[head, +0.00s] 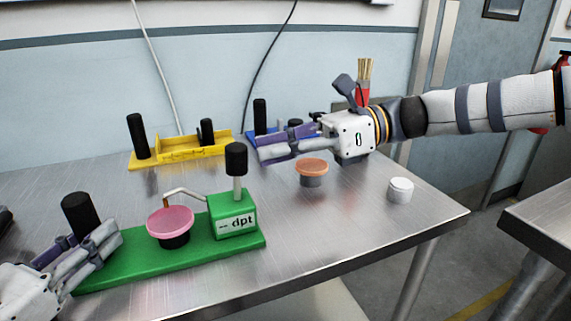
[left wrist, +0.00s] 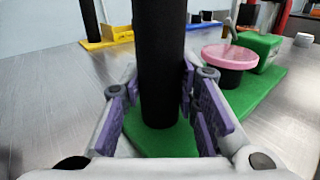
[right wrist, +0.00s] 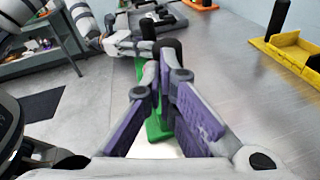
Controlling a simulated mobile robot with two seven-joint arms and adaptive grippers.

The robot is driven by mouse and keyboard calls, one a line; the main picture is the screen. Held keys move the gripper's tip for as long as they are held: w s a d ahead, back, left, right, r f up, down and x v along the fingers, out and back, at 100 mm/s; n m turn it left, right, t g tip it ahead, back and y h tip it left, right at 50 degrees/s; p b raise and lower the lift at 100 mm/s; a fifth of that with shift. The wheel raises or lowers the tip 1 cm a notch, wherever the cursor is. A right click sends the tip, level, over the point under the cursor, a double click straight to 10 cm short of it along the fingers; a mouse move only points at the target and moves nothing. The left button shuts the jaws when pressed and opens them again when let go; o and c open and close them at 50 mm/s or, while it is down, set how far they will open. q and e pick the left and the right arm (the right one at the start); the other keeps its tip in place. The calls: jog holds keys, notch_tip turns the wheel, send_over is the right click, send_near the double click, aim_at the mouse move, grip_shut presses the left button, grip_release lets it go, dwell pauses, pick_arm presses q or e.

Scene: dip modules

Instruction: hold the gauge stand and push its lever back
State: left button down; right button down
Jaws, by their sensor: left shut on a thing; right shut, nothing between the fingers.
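The green gauge stand (head: 150,262) lies on the metal table at the front left. It has a black upright post (head: 80,212), a pink-topped round pad (head: 170,222) and a box marked dpt. Its lever (head: 236,160), a grey rod with a black knob, stands upright on the box. My left gripper (head: 100,243) is shut on the black post; the left wrist view shows the post (left wrist: 158,60) between its fingers. My right gripper (head: 264,150) is shut and empty, above the table behind and right of the lever, apart from it. In the right wrist view its fingers partly hide the stand (right wrist: 155,125).
A yellow stand (head: 180,151) and a blue stand (head: 268,138) stand at the back. An orange-topped disc (head: 312,168) is below my right gripper, and a white cap (head: 400,191) is near the right edge. The table's front right is clear.

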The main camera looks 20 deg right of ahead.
aim_at(72, 198)
pick_arm(q)
jog(key=shift+f, duration=0.1)
pick_arm(e)
jog(key=s+d+r, duration=0.2)
jog(key=d+r, duration=0.4)
jog(key=d, duration=0.4)
jog(key=shift+s+r, duration=0.2)
jog(key=shift+s, duration=0.1)
pick_arm(q)
jog(key=c, duration=1.1)
grip_release()
jog(key=shift+r+p, duration=1.5)
jog(key=shift+r, duration=2.45)
jog(key=shift+f, duration=0.1)
pick_arm(e)
jog(key=s+r+n, duration=0.1)
jog(key=s+r, duration=0.2)
jog(key=r, duration=0.5)
jog(key=shift+r, duration=0.25)
jog(key=shift+s, duration=0.1)
